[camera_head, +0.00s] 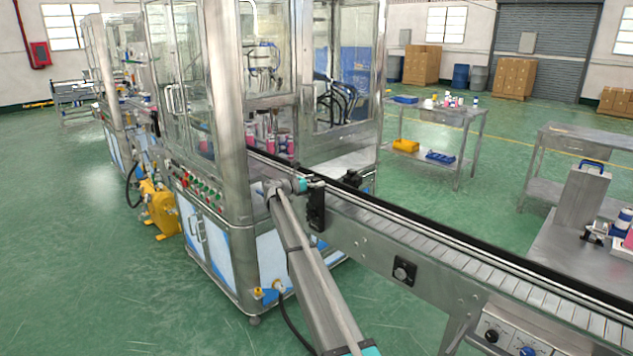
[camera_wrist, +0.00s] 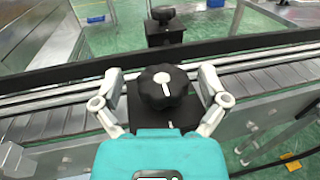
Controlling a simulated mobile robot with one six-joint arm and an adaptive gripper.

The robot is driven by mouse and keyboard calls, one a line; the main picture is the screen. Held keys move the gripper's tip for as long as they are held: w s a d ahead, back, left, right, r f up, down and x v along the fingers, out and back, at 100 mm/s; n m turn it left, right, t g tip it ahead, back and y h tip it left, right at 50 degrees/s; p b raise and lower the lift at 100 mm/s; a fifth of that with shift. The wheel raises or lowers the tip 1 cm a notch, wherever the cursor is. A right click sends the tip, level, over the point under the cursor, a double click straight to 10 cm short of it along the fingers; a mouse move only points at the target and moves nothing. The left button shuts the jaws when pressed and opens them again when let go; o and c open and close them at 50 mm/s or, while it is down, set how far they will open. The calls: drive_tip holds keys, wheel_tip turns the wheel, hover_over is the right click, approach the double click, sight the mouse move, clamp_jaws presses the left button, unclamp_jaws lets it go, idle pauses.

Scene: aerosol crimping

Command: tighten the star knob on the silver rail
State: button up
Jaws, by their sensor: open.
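The black star knob (camera_wrist: 164,90), with a white line on its face, sits on a black block (camera_wrist: 146,116) at the silver rail (camera_wrist: 62,90) in the wrist view. My gripper (camera_wrist: 161,76) is open, with one finger on each side of the knob. Gaps show between the fingers and the knob; I cannot tell how far the tips reach along it. In the head view my gripper (camera_head: 308,185) is at the near side of the conveyor, by a black bracket (camera_head: 317,206). The knob itself cannot be made out there.
A second black knob (camera_wrist: 163,13) and block stand across the conveyor (camera_wrist: 45,124). The glass-walled machine (camera_head: 230,110) stands close to the left of my arm. A dial (camera_head: 403,271) is on the conveyor's side. A steel table (camera_head: 600,200) stands at the right.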

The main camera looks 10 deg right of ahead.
drive_tip(key=v, duration=1.2)
idle(2.5)
